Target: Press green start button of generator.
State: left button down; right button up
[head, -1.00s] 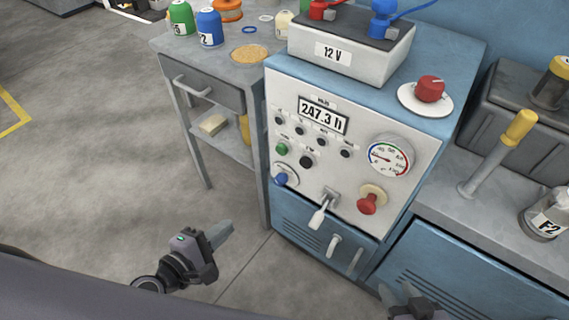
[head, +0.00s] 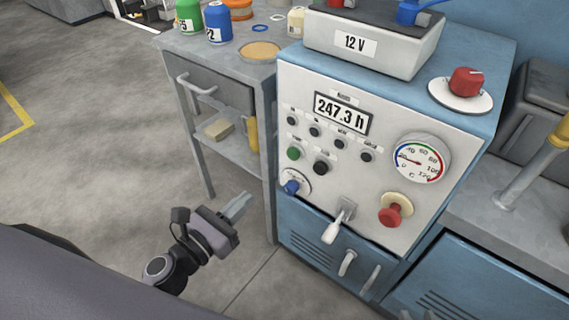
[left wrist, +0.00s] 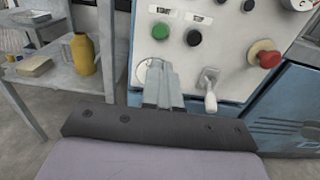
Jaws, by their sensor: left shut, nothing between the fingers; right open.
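The generator (head: 335,190) has a light front panel with a green start button (head: 294,153) at its left, beside a black button (head: 321,167). The green button also shows in the left wrist view (left wrist: 160,31), just above my fingertips in the picture. My left gripper (head: 238,205) is shut and empty, in front of and to the left of the panel, lower than the button and apart from it. In the left wrist view the closed fingers (left wrist: 164,75) overlap the blue knob's round plate. My right gripper is not clearly seen in the head view.
A blue knob (head: 291,187), a grey lever (head: 338,222), a red knob (head: 391,214) and a gauge (head: 421,159) share the panel. A grey cart (head: 215,85) with bottles stands left of the generator. A 12 V battery (head: 370,45) sits on top. The floor at left is clear.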

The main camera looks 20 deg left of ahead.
pick_arm(q)
send_near(292, 156)
jog(key=x, duration=0.5)
jog(key=shift+w, duration=0.1)
jog(key=shift+w+d+f, duration=0.1)
jog(key=shift+w+d, duration=0.1)
jog(key=shift+w, duration=0.6)
jog(key=shift+d, duration=0.1)
